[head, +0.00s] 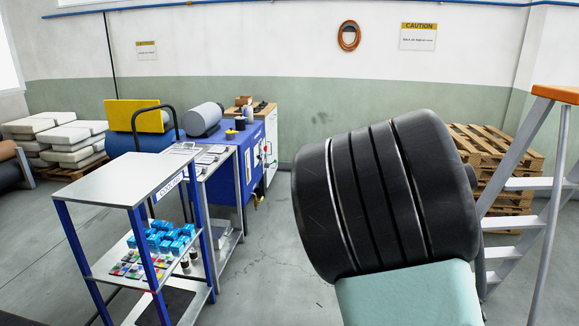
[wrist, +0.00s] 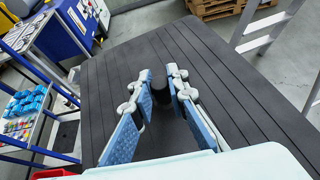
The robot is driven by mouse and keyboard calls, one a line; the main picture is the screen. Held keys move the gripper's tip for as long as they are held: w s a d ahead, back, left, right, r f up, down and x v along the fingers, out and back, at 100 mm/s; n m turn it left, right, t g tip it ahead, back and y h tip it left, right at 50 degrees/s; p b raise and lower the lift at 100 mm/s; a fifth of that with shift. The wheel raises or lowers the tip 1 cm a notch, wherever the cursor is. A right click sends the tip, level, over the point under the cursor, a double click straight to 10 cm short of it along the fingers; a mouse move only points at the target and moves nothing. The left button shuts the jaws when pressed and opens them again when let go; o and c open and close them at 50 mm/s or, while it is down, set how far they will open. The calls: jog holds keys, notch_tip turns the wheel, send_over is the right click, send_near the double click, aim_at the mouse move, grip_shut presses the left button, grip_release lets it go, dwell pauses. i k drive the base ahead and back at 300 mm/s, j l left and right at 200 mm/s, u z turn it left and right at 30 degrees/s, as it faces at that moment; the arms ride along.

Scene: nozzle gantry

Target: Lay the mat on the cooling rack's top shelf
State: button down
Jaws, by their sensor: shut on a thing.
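The mat (wrist: 225,80) is a broad, flat, dark grey sheet with parallel grooves, seen in the wrist view. My gripper (wrist: 160,80) has its two blue-padded fingers shut on a short black knob standing up from the mat. The cooling rack (head: 190,220) stands at the left in the head view, a shelved frame with blue posts and a white label. Its grey top shelf (head: 120,180) is bare. The rack also shows at the left edge of the wrist view (wrist: 72,118). My gripper and the mat cannot be made out in the head view.
Blue boxes (head: 165,235) sit on the rack's middle shelf. A blue workbench (head: 250,165) stands behind the rack. Wooden pallets (head: 500,150) and a grey stepladder (head: 530,180) are at the right. My arm blocks the right centre. Some floor between is clear.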

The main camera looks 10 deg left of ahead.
aim_at(135, 172)
jog(key=i+l+u, duration=0.1)
jog(key=i+u, duration=0.35)
jog(key=i, duration=0.4)
jog(key=i+u, duration=1)
jog(key=u, duration=0.15)
jog(key=i+u, duration=0.5)
jog(key=u, duration=0.2)
jog(key=i+j+u, duration=0.1)
jog(key=u, duration=0.25)
jog(key=i+u, duration=0.5)
jog(key=i, duration=0.15)
jog(key=i+z, duration=0.1)
jog(key=z, duration=1.2)
